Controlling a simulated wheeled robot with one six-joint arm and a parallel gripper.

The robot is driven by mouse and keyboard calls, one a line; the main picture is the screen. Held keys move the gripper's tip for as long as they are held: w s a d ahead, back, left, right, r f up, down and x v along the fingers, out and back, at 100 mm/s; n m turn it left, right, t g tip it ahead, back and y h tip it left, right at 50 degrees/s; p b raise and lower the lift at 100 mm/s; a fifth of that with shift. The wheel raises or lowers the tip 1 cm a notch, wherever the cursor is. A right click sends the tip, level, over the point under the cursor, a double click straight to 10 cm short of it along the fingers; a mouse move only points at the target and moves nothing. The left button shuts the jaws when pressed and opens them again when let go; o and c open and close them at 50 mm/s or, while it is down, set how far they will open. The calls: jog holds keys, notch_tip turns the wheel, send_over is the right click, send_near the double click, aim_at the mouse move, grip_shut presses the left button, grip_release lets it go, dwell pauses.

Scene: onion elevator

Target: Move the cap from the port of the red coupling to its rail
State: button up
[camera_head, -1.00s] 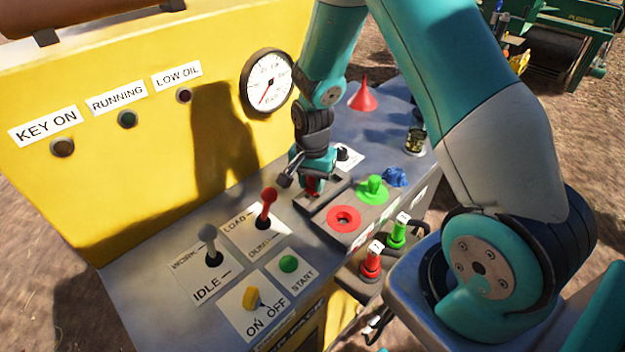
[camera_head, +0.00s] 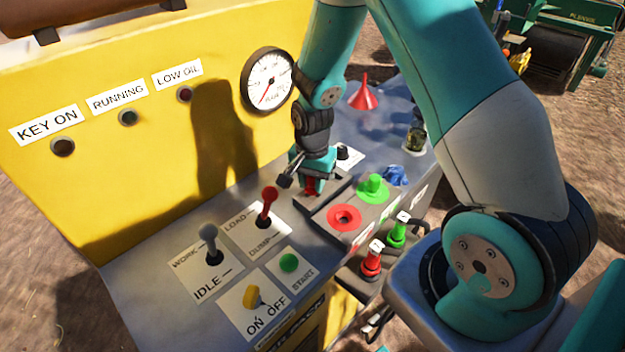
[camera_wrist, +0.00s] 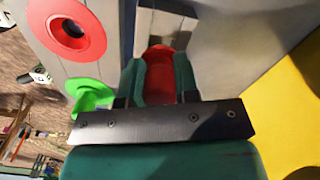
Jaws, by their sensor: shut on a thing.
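My gripper (camera_head: 311,185) is shut on the red cap (camera_wrist: 162,78), which stands between the fingers in the wrist view. In the head view the gripper is low over the slotted grey rail piece (camera_head: 328,197) behind the couplings, and little of the cap shows. In the wrist view slats of the rail (camera_wrist: 168,25) lie just past the cap; I cannot tell whether the cap touches it. The red coupling's port (camera_head: 344,218) is uncapped, a red ring with a dark hole. It also shows in the wrist view (camera_wrist: 93,28).
A green cap (camera_head: 374,187) sits on the green port beside the red one. Red and green hose ends (camera_head: 372,262) stand below in front. A red lever (camera_head: 267,205) is left of the gripper. The yellow panel (camera_head: 140,150) rises behind. A blue rag and red funnel (camera_head: 363,97) lie right.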

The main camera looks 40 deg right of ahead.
jog(key=shift+s+f+b, duration=0.2)
jog(key=shift+f+b, duration=0.55)
jog(key=shift+f, duration=0.5)
dwell(1.2)
jog(key=o, duration=1.4)
jog(key=shift+r, duration=0.1)
jog(key=shift+w+a+r+p, duration=0.1)
jog(key=shift+a+r+p, duration=0.05)
jog(key=shift+r+p, duration=0.4)
jog(key=shift+w+a+r+p, duration=0.1)
jog(key=shift+r+p, duration=0.3)
jog(key=shift+r, duration=0.1)
jog(key=shift+d+r+p, duration=0.2)
jog(key=shift+r+p, duration=0.5)
jog(key=shift+r, duration=0.2)
jog(key=shift+r+p, duration=1.35)
jog(key=shift+r, duration=0.3)
